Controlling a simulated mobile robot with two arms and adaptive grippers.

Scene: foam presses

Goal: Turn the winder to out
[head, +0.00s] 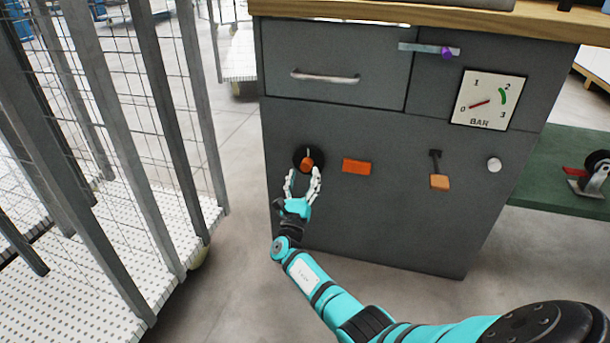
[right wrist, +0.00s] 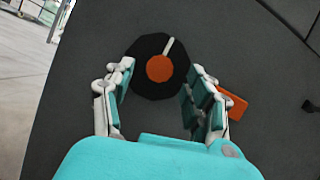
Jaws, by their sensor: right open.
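The winder, taken to be the orange knob (head: 306,163) on a black round plate, is on the lower left of the grey cabinet front (head: 350,220). In the right wrist view the orange knob (right wrist: 159,69) sits at the middle of the black disc (right wrist: 146,86), with a white mark pointing up and slightly right. My right gripper (head: 303,177) is open just in front of the knob. Its fingers (right wrist: 158,88) stand on either side of the disc, and nothing is between them. My left gripper is not in view.
To the right of the knob are an orange block (head: 356,166), an orange-ended lever (head: 439,181) and a round white button (head: 494,164). A drawer handle (head: 325,76) and a pressure gauge (head: 488,99) are above. A wire cage (head: 110,130) stands close on the left.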

